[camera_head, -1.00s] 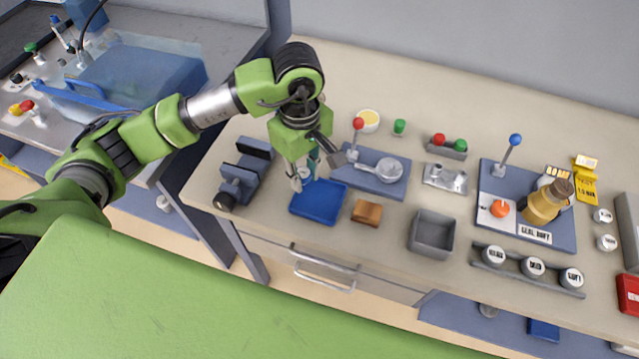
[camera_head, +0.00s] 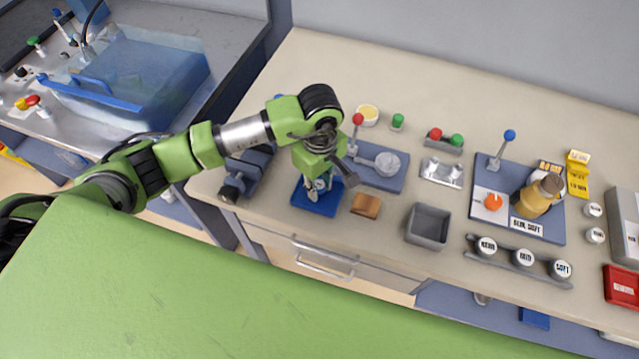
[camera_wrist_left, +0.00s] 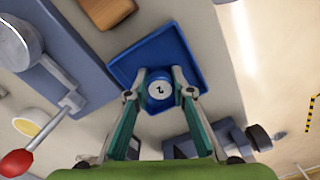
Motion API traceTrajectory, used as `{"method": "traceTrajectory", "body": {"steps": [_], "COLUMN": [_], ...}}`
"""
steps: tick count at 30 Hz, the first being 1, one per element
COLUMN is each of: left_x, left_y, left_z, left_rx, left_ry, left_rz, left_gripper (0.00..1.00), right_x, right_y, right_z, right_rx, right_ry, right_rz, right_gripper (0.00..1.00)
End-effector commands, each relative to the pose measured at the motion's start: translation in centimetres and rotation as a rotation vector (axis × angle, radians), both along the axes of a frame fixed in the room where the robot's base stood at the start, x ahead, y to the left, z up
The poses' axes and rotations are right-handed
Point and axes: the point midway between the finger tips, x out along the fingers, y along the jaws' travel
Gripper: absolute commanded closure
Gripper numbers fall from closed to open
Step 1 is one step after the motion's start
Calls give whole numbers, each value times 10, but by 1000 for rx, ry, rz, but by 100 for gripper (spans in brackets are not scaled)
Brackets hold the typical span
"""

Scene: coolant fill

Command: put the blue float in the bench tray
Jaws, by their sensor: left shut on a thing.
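The blue float (camera_wrist_left: 158,91) shows in the left wrist view as a small round piece with a white marked top and a blue rim. My left gripper (camera_head: 318,187) is shut on it, with one fingertip on each side. The blue bench tray (camera_head: 314,206) lies on the bench directly below the gripper. In the left wrist view the tray (camera_wrist_left: 190,50) frames the float. I cannot tell whether the float touches the tray floor. The float is mostly hidden in the head view. My right gripper is not in view.
A wooden block (camera_head: 366,205) lies just right of the tray. A grey bin (camera_head: 428,227) stands further right. A dark blue clamp-like fixture (camera_head: 246,176) is close on the left. A plate with a red-knobbed lever (camera_head: 384,166) is behind.

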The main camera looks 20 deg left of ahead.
Motion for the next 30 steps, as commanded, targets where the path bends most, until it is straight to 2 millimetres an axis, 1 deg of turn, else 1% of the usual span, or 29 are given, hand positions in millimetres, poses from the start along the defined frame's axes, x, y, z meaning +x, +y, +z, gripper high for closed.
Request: {"method": "traceTrajectory", "body": {"steps": [1,3,12,16,17,20,27,30], "left_x": [0,0,0,0,1,2,2,2], "left_y": [0,0,0,0,0,0,0,0], "left_z": [-2,-1,-1,4,5,20,73,92], "left_rx": [0,0,0,0,0,-1,1,-1], "left_ry": [0,0,1,1,-2,-5,-7,-5], "left_rz": [0,0,0,0,0,-1,-1,-1], "left_gripper": [76,61,61,61,61,61,61,61], "right_x": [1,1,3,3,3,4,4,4], "right_y": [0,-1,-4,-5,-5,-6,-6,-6], "right_z": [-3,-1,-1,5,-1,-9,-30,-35], "right_rx": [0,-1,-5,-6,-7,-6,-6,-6], "right_ry": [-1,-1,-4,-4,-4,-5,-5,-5], "right_rz": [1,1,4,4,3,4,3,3], "right_gripper": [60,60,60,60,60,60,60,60]}}
